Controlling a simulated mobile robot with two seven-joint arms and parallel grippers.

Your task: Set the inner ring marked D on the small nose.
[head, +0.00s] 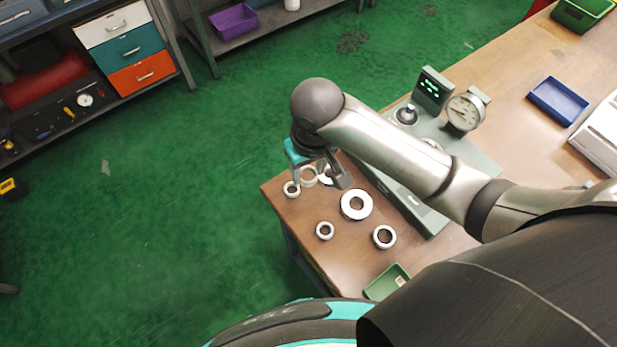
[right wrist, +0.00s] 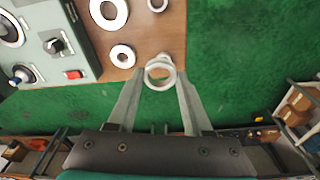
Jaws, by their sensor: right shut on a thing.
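My right gripper (head: 322,178) is shut on a pale ring (head: 309,176) and holds it above the table's corner. In the right wrist view the ring (right wrist: 160,84) sits between the two fingertips (right wrist: 160,77). No letter is readable on it. A grey-green gauge station (head: 478,152) stands right of the gripper. A small upright nose with a dark top (head: 407,113) rises from it, apart from the ring. The station's middle is partly hidden behind my right arm. My left gripper is not in view.
Loose rings lie on the wooden table: a large one (head: 347,211), small ones (head: 324,238) (head: 384,244), and one near the edge (head: 291,194). A round dial (head: 464,112) and a lit display (head: 433,88) stand on the station. A green tray (head: 388,282) lies in front.

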